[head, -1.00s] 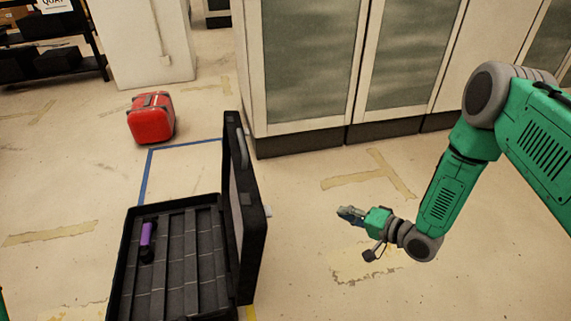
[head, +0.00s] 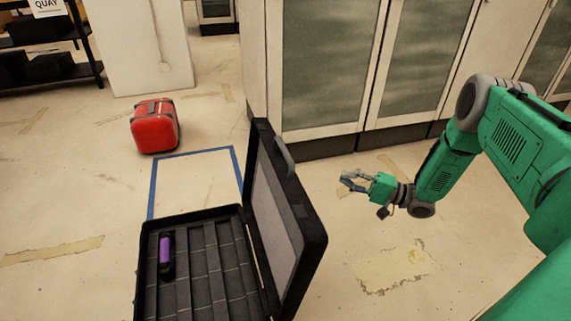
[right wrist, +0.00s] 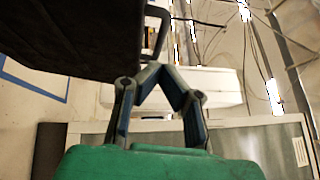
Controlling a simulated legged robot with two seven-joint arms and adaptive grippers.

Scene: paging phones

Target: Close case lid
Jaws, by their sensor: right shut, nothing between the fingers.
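The black case (head: 205,255) lies open on the floor in the head view, its base showing a ribbed, divided inside. Its lid (head: 275,205) stands up on the right side, leaning outward to the right, with a grey handle (head: 284,156) on its outer edge. A purple and black item (head: 166,256) lies in the base's left part. My right gripper (head: 348,181) is shut and empty, to the right of the lid and apart from it. In the right wrist view, the dark lid (right wrist: 80,35) fills the upper left beside the fingers (right wrist: 150,75). My left gripper is out of view.
A red case (head: 155,127) stands on the floor behind, near a blue taped outline (head: 195,153). Tall cabinets (head: 335,70) line the back right. A black shelf (head: 45,50) is at the far left. Floor right of the lid is clear.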

